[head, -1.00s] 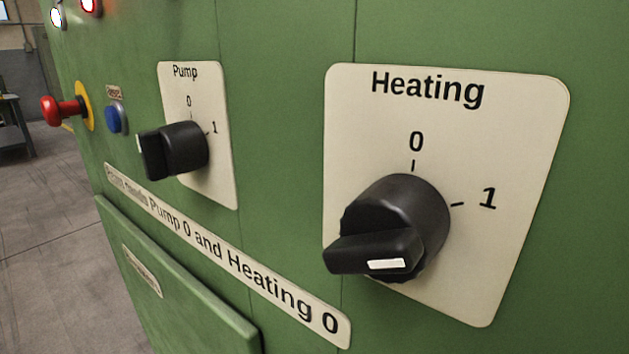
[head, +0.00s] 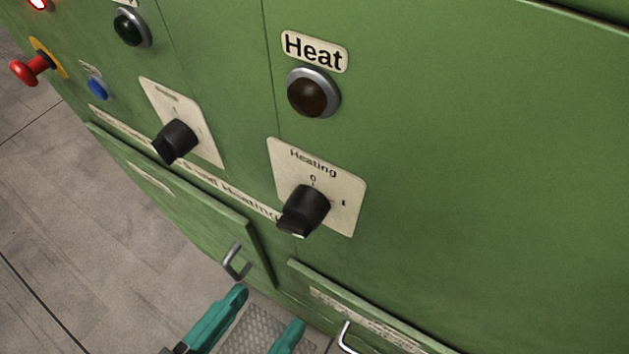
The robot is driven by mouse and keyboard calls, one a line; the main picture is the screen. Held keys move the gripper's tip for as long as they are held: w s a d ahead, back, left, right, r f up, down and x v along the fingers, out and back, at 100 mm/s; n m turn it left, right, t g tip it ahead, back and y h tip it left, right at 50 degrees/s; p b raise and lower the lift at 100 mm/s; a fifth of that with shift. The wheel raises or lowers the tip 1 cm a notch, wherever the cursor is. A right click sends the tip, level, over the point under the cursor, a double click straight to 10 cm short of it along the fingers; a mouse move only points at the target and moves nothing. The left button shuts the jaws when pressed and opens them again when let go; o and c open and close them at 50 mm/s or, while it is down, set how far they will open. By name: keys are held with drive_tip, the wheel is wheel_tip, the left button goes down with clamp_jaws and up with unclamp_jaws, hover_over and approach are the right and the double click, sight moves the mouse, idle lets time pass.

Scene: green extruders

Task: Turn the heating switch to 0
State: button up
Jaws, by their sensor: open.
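The Heating switch (head: 304,210) is a black rotary knob with a raised grip bar on a cream plate (head: 345,205) marked 0 at the top and 1 at the right. A small white mark shows at the bar's front end; in the closer earlier view it lies on the side toward 1. My gripper (head: 268,308) has two teal fingers at the bottom of the head view. They are apart with nothing between them. They appear below the switch and do not touch it.
A dark Heat lamp (head: 312,93) is above the switch. The Pump switch (head: 176,141), a blue button (head: 97,88) and a red emergency knob (head: 30,67) are to the left. Metal handles (head: 234,262) stick out from the lower panels. Grey floor lies at left.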

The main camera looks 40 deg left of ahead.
sight(289, 233)
drive_tip(key=s+r+m+t+p, duration=0.15)
drive_tip(key=s+r, duration=0.25)
drive_tip(key=r, duration=0.5)
drive_tip(key=shift+t, duration=0.45)
drive_tip(key=x, duration=0.3)
drive_tip(key=p+x, duration=0.1)
drive_tip(key=x, duration=0.7)
drive_tip(key=shift+w+d+f+p, duration=0.1)
drive_tip(key=shift+d+f+p, duration=0.2)
drive_tip(key=shift+p, duration=0.05)
drive_tip(key=shift+n, duration=0.25)
drive_tip(key=c, duration=1)
